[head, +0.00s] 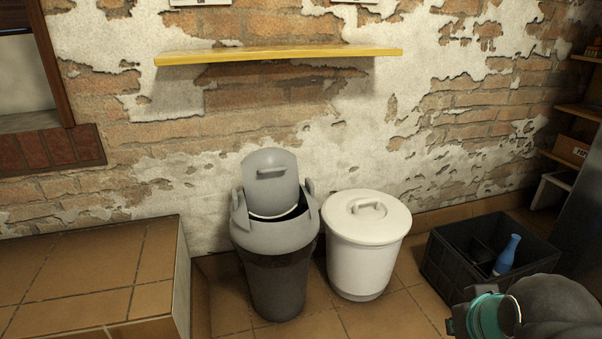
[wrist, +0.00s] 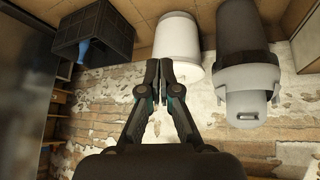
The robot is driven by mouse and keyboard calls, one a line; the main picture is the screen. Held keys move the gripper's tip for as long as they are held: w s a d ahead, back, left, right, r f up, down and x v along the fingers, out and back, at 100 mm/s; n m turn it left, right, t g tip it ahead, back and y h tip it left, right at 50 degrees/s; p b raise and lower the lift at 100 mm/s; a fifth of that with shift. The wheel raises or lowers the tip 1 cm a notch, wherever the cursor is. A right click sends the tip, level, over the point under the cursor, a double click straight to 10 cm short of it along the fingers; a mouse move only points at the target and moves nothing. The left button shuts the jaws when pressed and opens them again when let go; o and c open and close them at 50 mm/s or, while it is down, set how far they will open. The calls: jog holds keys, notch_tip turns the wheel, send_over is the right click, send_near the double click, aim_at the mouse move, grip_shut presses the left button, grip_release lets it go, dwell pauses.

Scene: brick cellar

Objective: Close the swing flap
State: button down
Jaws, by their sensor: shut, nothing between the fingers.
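The swing flap (head: 271,182) is a light grey panel with a small handle on the dark grey bin (head: 277,265). It stands raised, nearly upright, and the dark opening shows in front of it. In the wrist view the picture is upside down; the flap (wrist: 246,108) and bin (wrist: 242,45) are at the right. My gripper (wrist: 159,68) is in the middle of the wrist view, its fingers together and empty, apart from the flap. In the head view only part of my arm shows at the lower right; the fingertips are not visible there.
A white lidded bin (head: 362,265) stands right beside the grey bin. A black crate (head: 455,270) holding a blue bottle (head: 506,255) is farther right. A yellow shelf (head: 280,56) hangs on the wall above. A tiled ledge (head: 90,275) is at left.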

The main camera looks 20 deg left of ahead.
jog(key=w+a+r+n+t+y+p, duration=0.1)
jog(key=w+a+n, duration=0.25)
jog(key=w, duration=0.25)
jog(key=w+a+r+n+t+y, duration=0.1)
jog(key=w+a+n+t, duration=0.1)
jog(key=w+a+n, duration=0.3)
jog(key=n+t+y+p, duration=0.4)
jog(key=n+t+y, duration=0.3)
jog(key=n, duration=0.7)
send_near(274, 171)
jog(key=shift+g+y, duration=0.3)
jog(key=shift+g, duration=0.4)
jog(key=x, duration=0.7)
jog(key=shift+w+d+r+p, duration=0.15)
jog(key=shift+r+p, duration=0.2)
jog(key=shift+r, duration=0.05)
jog(key=shift+d, duration=0.1)
